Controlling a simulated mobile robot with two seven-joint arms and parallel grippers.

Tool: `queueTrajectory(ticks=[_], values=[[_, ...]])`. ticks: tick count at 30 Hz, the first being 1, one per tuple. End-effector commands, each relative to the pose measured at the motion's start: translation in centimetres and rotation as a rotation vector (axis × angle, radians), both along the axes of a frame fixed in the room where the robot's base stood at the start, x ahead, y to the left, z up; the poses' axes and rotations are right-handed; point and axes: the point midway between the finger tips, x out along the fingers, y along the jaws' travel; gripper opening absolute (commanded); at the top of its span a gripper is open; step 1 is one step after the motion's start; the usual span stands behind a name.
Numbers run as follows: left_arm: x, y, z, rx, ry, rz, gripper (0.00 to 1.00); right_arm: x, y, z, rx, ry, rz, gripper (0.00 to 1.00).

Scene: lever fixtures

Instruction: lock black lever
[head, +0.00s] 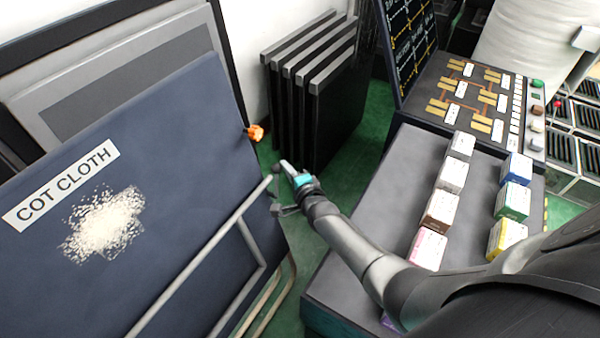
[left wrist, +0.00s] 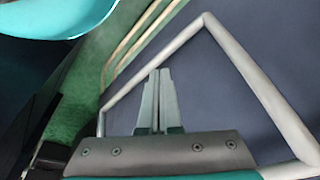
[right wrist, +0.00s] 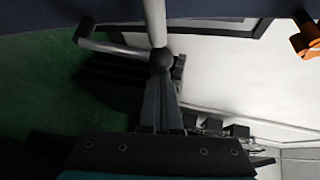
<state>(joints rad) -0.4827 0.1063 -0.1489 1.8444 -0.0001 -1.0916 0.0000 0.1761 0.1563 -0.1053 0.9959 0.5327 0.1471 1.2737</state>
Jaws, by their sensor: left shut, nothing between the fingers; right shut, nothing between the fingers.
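A black ball knob (head: 276,168) sits at the end of a grey bar beside the dark blue panel marked COT CLOTH; I take it as the black lever's end. In the right wrist view the knob (right wrist: 161,60) is right at the tips of my right gripper (right wrist: 161,75). I cannot tell whether they touch. My right gripper (head: 285,166) is shut and empty, beside the knob in the head view. My left gripper (left wrist: 160,74) is shut and empty, in front of the grey tube frame (left wrist: 215,30); the head view does not show it.
The COT CLOTH panel (head: 190,150) fills the left, with an orange knob (head: 255,132) at its edge. Black upright panels (head: 325,110) stand behind. A grey table (head: 350,235) with several small boxes is at right. Green floor (head: 372,130) lies between.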

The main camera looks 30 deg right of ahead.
Motion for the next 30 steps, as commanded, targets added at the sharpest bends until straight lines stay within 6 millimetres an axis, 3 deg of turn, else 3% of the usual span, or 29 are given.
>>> queueTrajectory(ticks=[12,30], values=[[-0.4,0.1,-0.7,0.001,0.012,-0.001,0.0,-1.1,2.2,0.7,-0.023,-0.011,0.008,0.0],[-0.1,0.0,-0.3,0.0,0.004,-0.001,0.0,-1.4,2.8,0.9,-0.103,-0.059,0.026,0.0]])
